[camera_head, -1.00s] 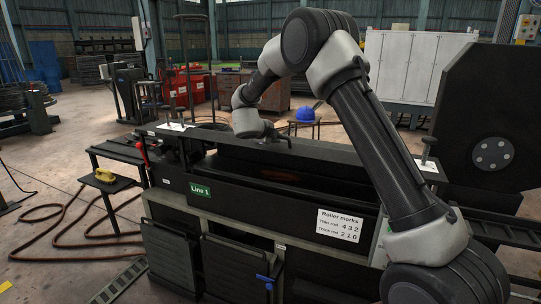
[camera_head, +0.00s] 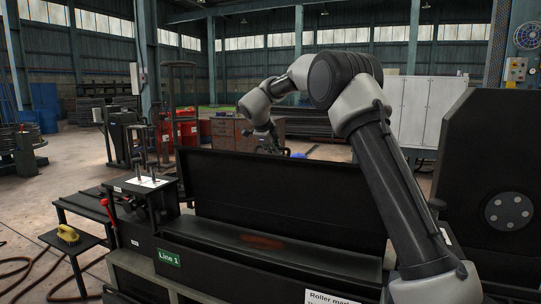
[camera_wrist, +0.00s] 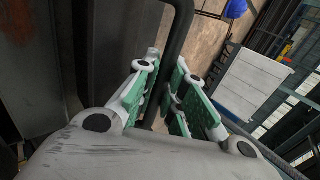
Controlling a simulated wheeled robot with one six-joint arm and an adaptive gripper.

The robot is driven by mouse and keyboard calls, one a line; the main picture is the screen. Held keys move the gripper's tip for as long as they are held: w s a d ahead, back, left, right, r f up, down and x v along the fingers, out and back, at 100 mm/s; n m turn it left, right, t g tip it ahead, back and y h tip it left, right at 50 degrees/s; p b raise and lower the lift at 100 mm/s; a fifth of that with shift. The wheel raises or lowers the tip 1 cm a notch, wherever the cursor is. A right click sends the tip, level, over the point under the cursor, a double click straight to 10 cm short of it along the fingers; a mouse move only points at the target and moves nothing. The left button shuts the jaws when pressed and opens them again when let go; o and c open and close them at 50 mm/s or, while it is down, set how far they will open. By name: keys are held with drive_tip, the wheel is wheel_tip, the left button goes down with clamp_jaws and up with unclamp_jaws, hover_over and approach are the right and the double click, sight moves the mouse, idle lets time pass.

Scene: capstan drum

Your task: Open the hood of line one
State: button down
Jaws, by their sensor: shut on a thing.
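The hood (camera_head: 300,195) of line one is a long dark panel. It stands raised, close to upright, along the back of the machine, which bears a green "Line 1" sign (camera_head: 169,257). The trough below it is uncovered, with a reddish-brown patch (camera_head: 262,242) inside. My gripper (camera_head: 272,143) is at the hood's upper edge, partly hidden behind it. In the wrist view, the green-padded fingers of my gripper (camera_wrist: 163,78) are closed around a dark bent bar, the hood's handle (camera_wrist: 182,35).
A red-handled lever (camera_head: 108,208) stands at the machine's left end. A yellow object (camera_head: 68,234) lies on a small side table. A large dark housing (camera_head: 500,185) stands at the right. A blue helmet-like object (camera_wrist: 235,8) shows beyond the gripper in the wrist view.

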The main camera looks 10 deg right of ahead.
drive_tip(key=shift+w+d+r+g, duration=0.15)
drive_tip(key=shift+w+d+g, duration=0.15)
drive_tip(key=shift+w+d, duration=0.55)
drive_tip(key=shift+w+a, duration=0.1)
drive_tip(key=c, duration=1.5)
unclamp_jaws()
drive_tip(key=v, duration=1.2)
drive_tip(key=shift+d+r, duration=0.15)
drive_tip(key=shift+d, duration=0.05)
